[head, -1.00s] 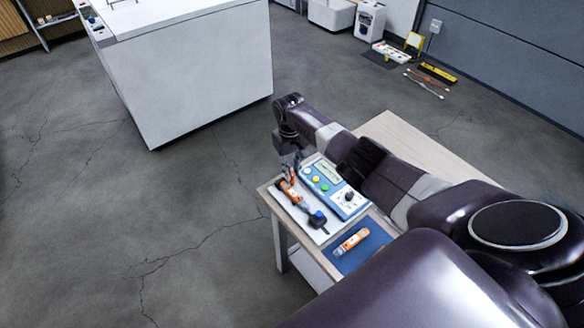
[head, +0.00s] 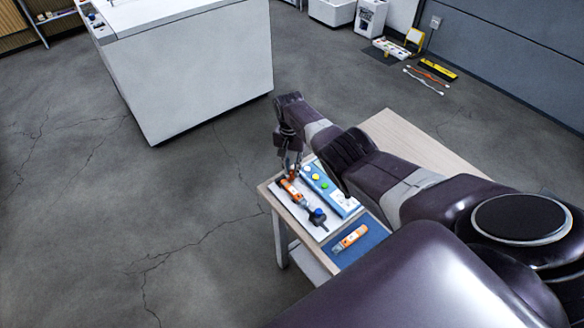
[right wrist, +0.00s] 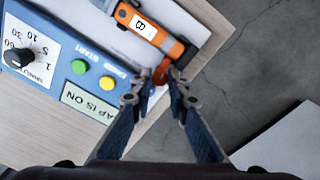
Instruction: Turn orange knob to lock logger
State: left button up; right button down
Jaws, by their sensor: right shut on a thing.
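An orange logger (head: 294,193) lies on a white sheet (head: 311,227) at the left end of the wooden table. In the right wrist view the logger (right wrist: 141,24) carries a "B" label. My right gripper (head: 291,172) points down at the logger's far end. In the right wrist view my right gripper (right wrist: 168,80) has its fingertips closed on the small orange knob (right wrist: 161,72) at the end of the logger. The fingers partly hide the knob. A second orange logger (head: 351,238) lies on a blue mat. My left gripper is out of view.
A blue control box (head: 340,202) with coloured buttons stands right beside the logger; my arm hides part of it. A black piece with a blue top (head: 318,216) is at the logger's near end. The wooden table (head: 408,130) is bare behind my arm. A white cabinet (head: 195,80) stands beyond.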

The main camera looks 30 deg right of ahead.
aim_at(291, 171)
jog(key=shift+w+r+m, duration=0.1)
jog(key=shift+m, duration=0.5)
jog(key=c, duration=1.8)
grip_release()
jog(key=shift+c, duration=0.2)
jog(key=shift+r, duration=0.1)
notch_tip(291, 171, up, 12)
jog(key=shift+w, duration=0.1)
